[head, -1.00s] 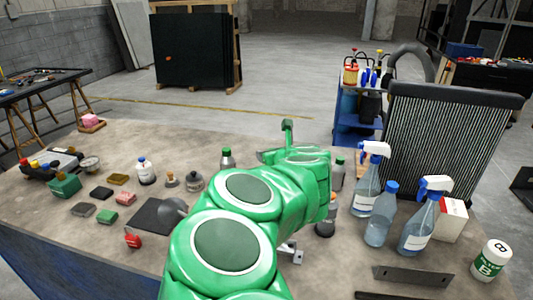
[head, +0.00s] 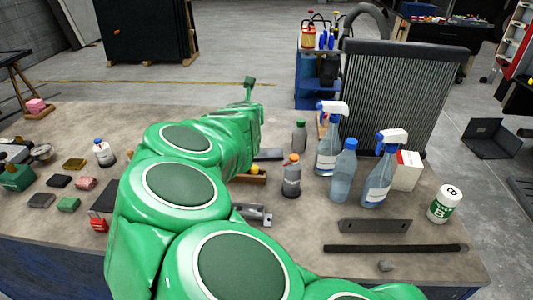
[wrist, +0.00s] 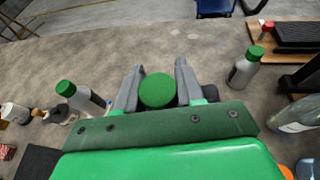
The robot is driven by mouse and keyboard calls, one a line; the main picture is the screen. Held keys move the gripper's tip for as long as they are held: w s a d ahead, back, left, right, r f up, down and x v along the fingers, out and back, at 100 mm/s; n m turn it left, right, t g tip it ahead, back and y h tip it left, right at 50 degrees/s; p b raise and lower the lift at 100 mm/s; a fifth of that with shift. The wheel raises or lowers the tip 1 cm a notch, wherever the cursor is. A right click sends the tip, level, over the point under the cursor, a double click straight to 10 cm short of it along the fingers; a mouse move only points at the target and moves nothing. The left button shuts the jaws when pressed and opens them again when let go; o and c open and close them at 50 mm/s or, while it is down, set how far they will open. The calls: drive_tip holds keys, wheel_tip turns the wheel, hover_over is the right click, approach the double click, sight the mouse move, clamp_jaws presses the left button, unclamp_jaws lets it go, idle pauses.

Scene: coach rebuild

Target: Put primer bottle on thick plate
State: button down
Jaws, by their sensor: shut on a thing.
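In the wrist view my gripper (wrist: 160,66) has its two grey fingers closed on either side of a green-capped bottle (wrist: 158,91). Only the round cap shows clearly; the body and any label are hidden, so I cannot tell its name. In the head view my arm hides the gripper and the held bottle. A grey bottle with a green cap (wrist: 243,68) stands to the right of the gripper and another (wrist: 80,97) to the left. I cannot tell surely which piece is the thick plate; a flat metal plate with holes (head: 375,226) lies at the front right.
An orange-capped bottle (head: 291,176), spray bottles (head: 328,155) and a radiator (head: 400,95) crowd the right side. A white-green tub (head: 445,204) and a long dark bar (head: 395,248) lie nearer. Small blocks (head: 75,163) sit at left.

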drive_tip(key=s+d+r+m+g+h, duration=0.2)
drive_tip(key=s+d+m+g+h, duration=0.15)
drive_tip(key=d+m+h, duration=0.75)
drive_tip(key=w+a+f, duration=0.4)
drive_tip(key=w+f, duration=0.9)
drive_tip(key=shift+w+a+h, duration=0.2)
drive_tip(key=shift+w+h, duration=0.15)
drive_tip(key=shift+h, duration=0.05)
idle(0.8)
drive_tip(key=shift+f, duration=0.1)
drive_tip(key=c, duration=0.7)
unclamp_jaws()
drive_tip(key=shift+g, duration=0.25)
